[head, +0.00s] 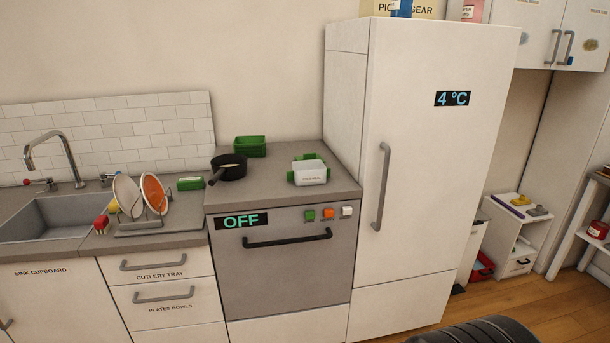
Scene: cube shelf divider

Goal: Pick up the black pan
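The black pan (229,168) stands upright on the grey counter above the oven, near its left side. Its dark handle (217,177) points toward the front left. Something pale shows inside the pan, too small to make out. My gripper is not in view. A dark ribbed rounded shape at the bottom right edge cannot be clearly identified.
A green container (249,146) stands behind the pan. A white tub with green parts (310,172) is to its right. A dish rack with plates (153,194) and a green block (190,183) are to its left. The tall fridge (425,170) bounds the counter's right.

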